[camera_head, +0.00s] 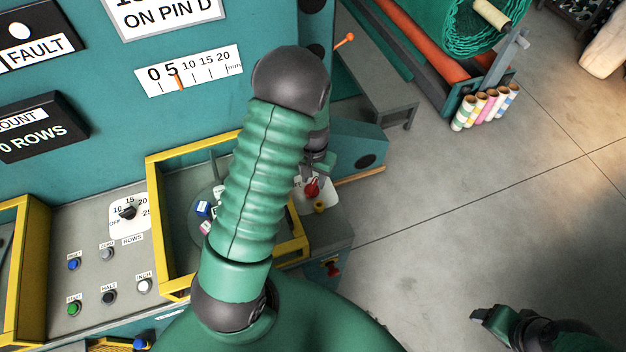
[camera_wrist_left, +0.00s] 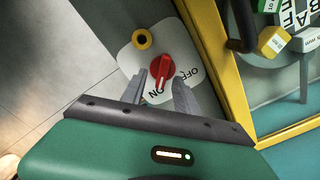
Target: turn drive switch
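The drive switch (camera_wrist_left: 160,72) is a red rotary knob on a white plate (camera_wrist_left: 134,60) marked OFF and ON. Its narrow handle points down in the left wrist view, close to the ON label. It also shows small and red in the head view (camera_head: 312,188). My left gripper (camera_wrist_left: 163,82) is open, with one finger on each side of the handle's lower part; I cannot tell if they touch it. In the head view, my arm hides much of this gripper. My right gripper (camera_head: 488,316) hangs over the floor at lower right, away from the panel, its opening unclear.
A yellow frame (camera_wrist_left: 228,65) stands close beside the switch plate. A yellow ringed button (camera_wrist_left: 142,39) sits on the plate near the knob. The panel has a rows dial (camera_head: 128,212) and several buttons. Open floor (camera_head: 480,200) lies to the right.

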